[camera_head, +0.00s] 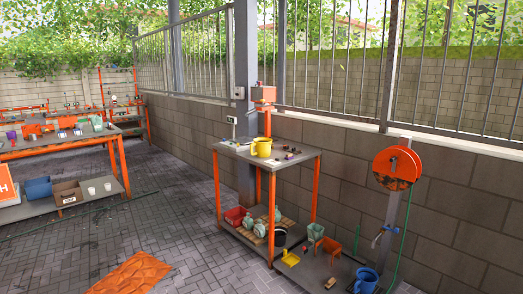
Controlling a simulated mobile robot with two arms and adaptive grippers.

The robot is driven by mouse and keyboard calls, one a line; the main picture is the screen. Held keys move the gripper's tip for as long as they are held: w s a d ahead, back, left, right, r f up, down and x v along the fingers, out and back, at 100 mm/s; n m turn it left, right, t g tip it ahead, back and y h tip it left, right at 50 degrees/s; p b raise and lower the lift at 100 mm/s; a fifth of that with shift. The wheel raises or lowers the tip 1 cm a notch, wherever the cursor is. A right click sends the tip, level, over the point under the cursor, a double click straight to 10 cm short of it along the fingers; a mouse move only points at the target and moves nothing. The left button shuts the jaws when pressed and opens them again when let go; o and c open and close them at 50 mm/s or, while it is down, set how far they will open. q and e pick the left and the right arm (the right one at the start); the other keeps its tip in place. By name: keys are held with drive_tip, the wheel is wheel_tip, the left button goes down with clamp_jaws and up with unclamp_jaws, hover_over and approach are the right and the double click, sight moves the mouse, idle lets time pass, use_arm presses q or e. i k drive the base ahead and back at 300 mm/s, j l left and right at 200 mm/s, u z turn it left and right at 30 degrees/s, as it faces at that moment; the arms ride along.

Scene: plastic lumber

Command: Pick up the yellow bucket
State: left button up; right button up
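A yellow bucket (262,148) stands upright on the grey top of a small orange-legged workbench (294,164), right of the middle in the head view. It sits near the front left part of that top, in front of the orange drill press. Neither of my grippers shows in this view, and nothing is seen touching the bucket.
Small dark items lie right of the bucket. The lower shelf holds a red bin (235,216) and greenish containers; a blue bucket (366,280) stands farther right. An orange sheet (133,272) lies on the floor. Paving left of the workbench is mostly clear. A longer table (62,146) stands left.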

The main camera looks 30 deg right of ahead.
sight(263, 145)
drive_tip(key=i+l, duration=0.8)
drive_tip(key=i, duration=0.15)
